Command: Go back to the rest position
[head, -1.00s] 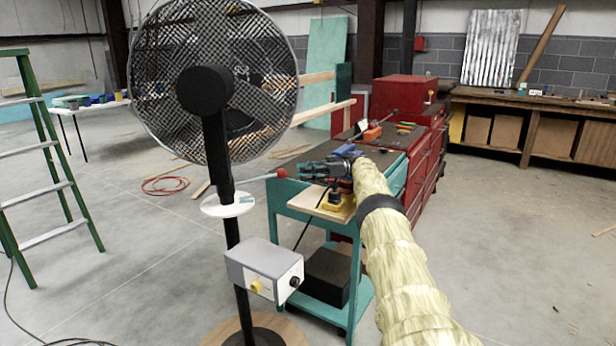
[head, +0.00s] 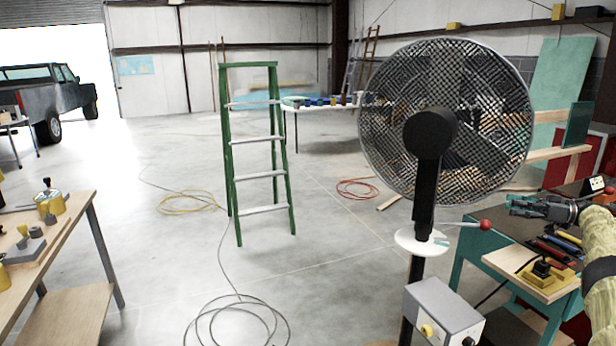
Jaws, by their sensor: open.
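My gripper (head: 522,205) is at the right of the head view, at the end of my pale, sleeve-covered arm (head: 602,240). Its fingers point left, over the teal cart (head: 470,262), and look open and empty. The black pedestal fan (head: 430,130) stands just left of it. A rod with a red knob (head: 486,225) reaches from the fan's post toward the cart, below and left of the fingers. Part of my arm is cut off by the right edge of the picture.
A grey control box (head: 440,312) sits low on the fan post. A green stepladder (head: 258,150) stands at centre left, with a coiled grey cable (head: 238,322) in front. A wooden workbench (head: 60,235) is at lower left.

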